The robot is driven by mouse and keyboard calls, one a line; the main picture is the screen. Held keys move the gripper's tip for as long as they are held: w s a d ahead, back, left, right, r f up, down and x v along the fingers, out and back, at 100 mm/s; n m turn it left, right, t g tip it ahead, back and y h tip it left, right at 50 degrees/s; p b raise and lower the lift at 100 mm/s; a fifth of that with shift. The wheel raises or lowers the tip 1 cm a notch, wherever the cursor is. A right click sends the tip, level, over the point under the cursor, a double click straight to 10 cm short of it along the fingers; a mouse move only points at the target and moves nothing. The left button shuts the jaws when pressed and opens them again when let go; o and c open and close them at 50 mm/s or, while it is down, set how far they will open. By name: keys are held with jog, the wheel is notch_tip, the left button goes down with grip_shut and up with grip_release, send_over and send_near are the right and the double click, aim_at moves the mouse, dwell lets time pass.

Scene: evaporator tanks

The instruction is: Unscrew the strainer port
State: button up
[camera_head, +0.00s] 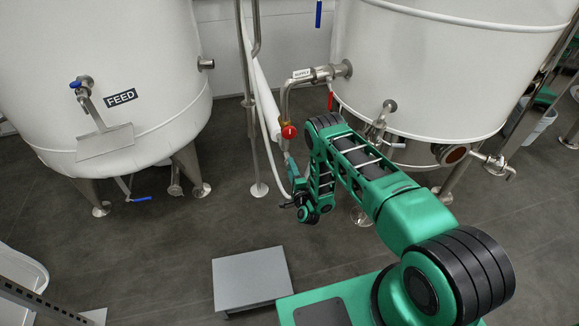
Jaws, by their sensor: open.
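My green arm reaches out from the lower right and bends down at its elbow. My gripper (286,204) is small and dark at the arm's end, low beside the white hose, left of the right tank. It is open, and I see nothing between its fingers. I cannot tell for sure which fitting is the strainer port. A steel supply pipe (285,105) bends down from the right tank and carries a round red part (289,131), above my gripper. A round reddish-brown port (453,153) sits low on the right tank. My arm hides part of the fittings between them.
The white FEED tank (110,40) stands on legs at left, and the right white tank (440,60) stands behind my arm. A white hose (266,95) and steel uprights run between them.

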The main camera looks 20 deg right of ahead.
jog(key=m, duration=0.8)
jog(key=shift+d, duration=0.1)
grip_shut()
jog(key=n, duration=0.5)
jog(key=shift+d, duration=0.15)
jog(key=n, duration=0.5)
jog(key=shift+d, duration=0.1)
